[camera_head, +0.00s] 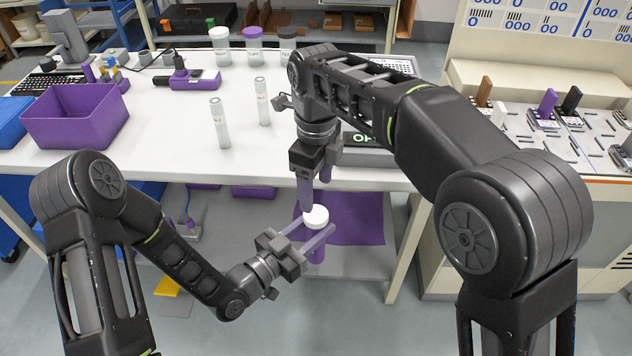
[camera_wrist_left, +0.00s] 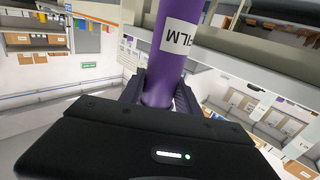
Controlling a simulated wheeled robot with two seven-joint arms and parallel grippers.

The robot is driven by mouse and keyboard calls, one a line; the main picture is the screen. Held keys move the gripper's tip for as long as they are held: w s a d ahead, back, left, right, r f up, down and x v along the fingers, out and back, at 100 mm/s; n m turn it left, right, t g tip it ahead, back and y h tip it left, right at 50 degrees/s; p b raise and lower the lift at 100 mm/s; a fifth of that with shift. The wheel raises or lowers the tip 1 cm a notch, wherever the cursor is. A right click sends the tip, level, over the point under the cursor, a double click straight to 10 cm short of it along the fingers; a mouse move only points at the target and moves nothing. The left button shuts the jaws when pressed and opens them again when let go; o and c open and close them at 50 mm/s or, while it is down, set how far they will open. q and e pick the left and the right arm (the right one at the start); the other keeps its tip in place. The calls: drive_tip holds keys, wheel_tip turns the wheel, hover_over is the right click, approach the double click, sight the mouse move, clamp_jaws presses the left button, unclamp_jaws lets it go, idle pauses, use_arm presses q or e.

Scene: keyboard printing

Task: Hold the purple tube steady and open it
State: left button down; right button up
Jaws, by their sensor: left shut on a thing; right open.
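In the left wrist view the purple tube (camera_wrist_left: 176,50) carries a white label with dark lettering and stands between the left fingers (camera_wrist_left: 160,95). My right gripper (camera_head: 316,188) is open and points down, with its fingers at or just above the white cap. One finger overlaps the cap in the head view; I cannot tell whether they touch. The tube's lower end is mostly hidden.
Two pale slim tubes (camera_head: 219,123) stand on the white table (camera_head: 165,125). Several capped jars (camera_head: 253,46) stand at the back. A dark box (camera_head: 370,152) sits by the right arm.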

sight(316, 214)
wheel_tip(316, 214, down, 8)
drive_tip(key=shift+r, duration=0.2)
idle(0.3)
